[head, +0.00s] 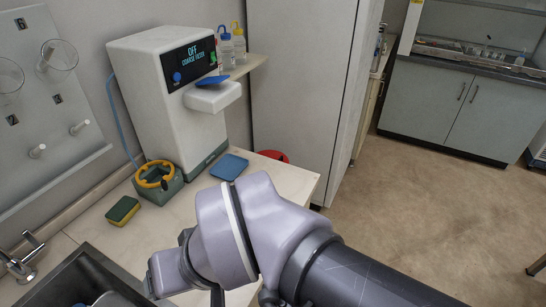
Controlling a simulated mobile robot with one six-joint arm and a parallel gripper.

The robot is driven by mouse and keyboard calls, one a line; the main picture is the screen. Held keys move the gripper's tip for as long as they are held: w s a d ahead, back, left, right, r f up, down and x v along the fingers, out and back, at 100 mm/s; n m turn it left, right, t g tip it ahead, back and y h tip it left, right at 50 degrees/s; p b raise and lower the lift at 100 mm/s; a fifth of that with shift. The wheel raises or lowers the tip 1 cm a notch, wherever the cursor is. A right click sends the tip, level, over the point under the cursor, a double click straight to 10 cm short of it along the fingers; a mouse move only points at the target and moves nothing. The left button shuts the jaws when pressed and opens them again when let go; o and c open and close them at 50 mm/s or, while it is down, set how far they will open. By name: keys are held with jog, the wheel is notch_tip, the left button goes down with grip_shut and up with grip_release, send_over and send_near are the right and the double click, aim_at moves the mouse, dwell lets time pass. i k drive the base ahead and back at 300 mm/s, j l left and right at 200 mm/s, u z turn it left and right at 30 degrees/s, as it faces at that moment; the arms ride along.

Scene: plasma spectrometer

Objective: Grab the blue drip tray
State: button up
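A flat blue tray (229,166), which looks like the drip tray, lies on the pale counter (284,183) just right of the foot of the white spectrometer (150,88). It looks clear of the machine and nothing stands on it. My purple arm crosses the lower middle of the head view, in front of the counter and nearer than the tray. My gripper's fingers do not show, so its opening and contents are hidden.
A smaller blue piece (212,81) sits on the spectrometer's white ledge (213,97). Left of the tray are a green-and-yellow holder (171,193) and a sponge (123,211). A red item (274,155) is behind it. A sink (88,272) is at lower left.

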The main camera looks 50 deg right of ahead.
aim_at(230, 166)
jog(key=z, duration=0.95)
jog(key=i+l+u, duration=0.35)
jog(key=l, duration=0.25)
jog(key=i+l+u, duration=0.2)
jog(key=l+u, duration=0.15)
jog(key=l, duration=0.25)
